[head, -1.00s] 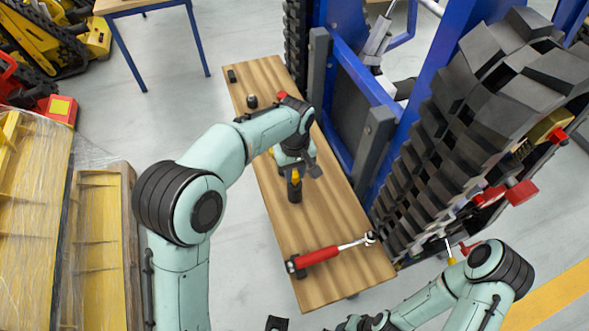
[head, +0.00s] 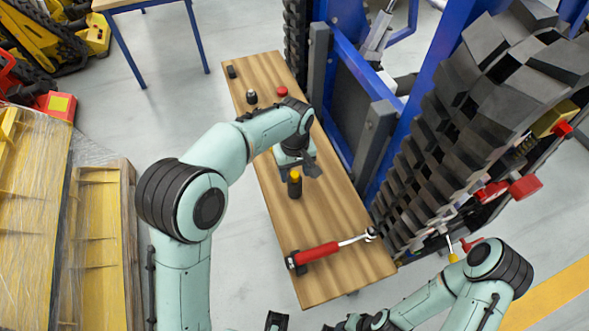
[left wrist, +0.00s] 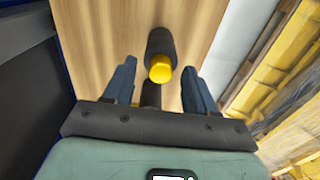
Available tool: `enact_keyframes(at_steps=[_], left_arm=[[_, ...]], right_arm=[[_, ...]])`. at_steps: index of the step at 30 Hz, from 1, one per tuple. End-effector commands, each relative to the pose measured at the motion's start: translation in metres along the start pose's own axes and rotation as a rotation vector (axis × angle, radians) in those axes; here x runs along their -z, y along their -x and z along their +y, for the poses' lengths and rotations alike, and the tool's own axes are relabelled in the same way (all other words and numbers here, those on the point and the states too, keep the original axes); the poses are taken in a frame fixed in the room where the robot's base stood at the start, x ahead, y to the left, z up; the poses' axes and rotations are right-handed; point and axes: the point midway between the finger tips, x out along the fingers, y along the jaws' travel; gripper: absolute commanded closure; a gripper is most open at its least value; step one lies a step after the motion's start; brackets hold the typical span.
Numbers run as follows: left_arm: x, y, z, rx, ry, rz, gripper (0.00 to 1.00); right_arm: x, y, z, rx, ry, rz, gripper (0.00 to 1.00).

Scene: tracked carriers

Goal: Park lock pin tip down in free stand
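A dark upright cylinder with a yellow top (head: 295,185) stands on the wooden bench; it looks like the lock pin's yellow head above a dark stand, and any tip is hidden. It also shows in the left wrist view (left wrist: 160,62). My left gripper (left wrist: 160,88) is open, its fingers on either side of the yellow top in that view, with gaps on both sides. In the head view my left gripper (head: 298,160) is just behind the yellow top. My right gripper (head: 277,321) is partly cut off at the bottom edge; its finger state is unclear.
A big black track (head: 450,130) and blue frame (head: 345,50) stand right. Wrapped pallets (head: 95,220) stand left.

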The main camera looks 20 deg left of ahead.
Motion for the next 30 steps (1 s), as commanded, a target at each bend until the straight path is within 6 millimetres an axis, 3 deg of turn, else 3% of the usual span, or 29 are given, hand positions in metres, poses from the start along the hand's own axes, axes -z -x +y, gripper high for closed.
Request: enact_keyframes(at_steps=[8,21,30], left_arm=[[0.000,0.010,0.000,-0.001,0.000,0.001,0.44],[0.001,0.102,0.001,-0.004,0.000,0.003,0.44],[0.000,0.133,0.000,0.000,0.000,0.001,0.44]], right_arm=[[0.000,0.002,-0.001,0.000,0.000,0.001,0.57],[0.005,0.018,-0.009,0.003,0.004,0.010,0.57],[0.008,0.025,-0.012,0.005,0.005,0.014,0.57]])
